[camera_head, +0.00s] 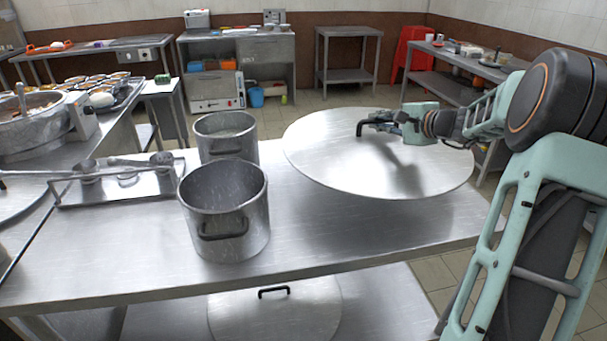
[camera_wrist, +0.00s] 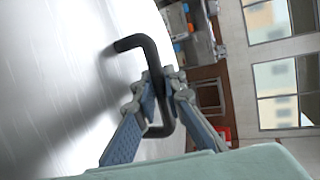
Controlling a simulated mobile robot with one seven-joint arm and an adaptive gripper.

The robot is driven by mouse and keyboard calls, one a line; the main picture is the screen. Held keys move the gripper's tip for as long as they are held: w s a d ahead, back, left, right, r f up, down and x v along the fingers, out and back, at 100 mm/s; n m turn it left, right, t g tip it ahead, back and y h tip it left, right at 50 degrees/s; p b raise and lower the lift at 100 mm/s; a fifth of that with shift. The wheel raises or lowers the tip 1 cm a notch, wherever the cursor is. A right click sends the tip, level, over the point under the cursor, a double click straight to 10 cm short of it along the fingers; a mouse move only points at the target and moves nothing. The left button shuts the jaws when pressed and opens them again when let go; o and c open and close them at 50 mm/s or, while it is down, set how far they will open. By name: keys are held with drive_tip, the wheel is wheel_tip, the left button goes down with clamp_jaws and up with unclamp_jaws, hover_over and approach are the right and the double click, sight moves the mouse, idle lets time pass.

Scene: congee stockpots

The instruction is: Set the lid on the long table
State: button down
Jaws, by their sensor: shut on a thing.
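A large round steel lid (camera_head: 320,155) is over the right end of the long steel table (camera_head: 330,240). It looks nearly level and seems slightly above the tabletop, with a dark shade beneath its near edge; its far edge reaches past the table's back edge. My gripper (camera_head: 388,120) is shut on the lid's dark bar handle (camera_head: 362,127). In the wrist view the fingers (camera_wrist: 162,85) close around the handle (camera_wrist: 150,50), and the lid's brushed face (camera_wrist: 60,80) fills the left side. The lid's underside is hidden.
Two open steel pots, a near one (camera_head: 225,215) and a far one (camera_head: 226,135), stand left of the lid. A tray with ladles (camera_head: 110,195) lies farther left. Another lid (camera_head: 275,315) is on the lower shelf. The tabletop's front right is bare.

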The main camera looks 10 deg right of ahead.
sight(406, 159)
wheel_tip(406, 159, down, 10)
drive_tip(key=shift+r+b, duration=0.15)
drive_tip(key=shift+b, duration=0.95)
drive_tip(key=c, duration=2.3)
unclamp_jaws()
drive_tip(key=shift+o, duration=1.4)
drive_tip(key=p+v, duration=0.1)
drive_tip(key=v, duration=1.1)
drive_tip(key=shift+d, duration=0.1)
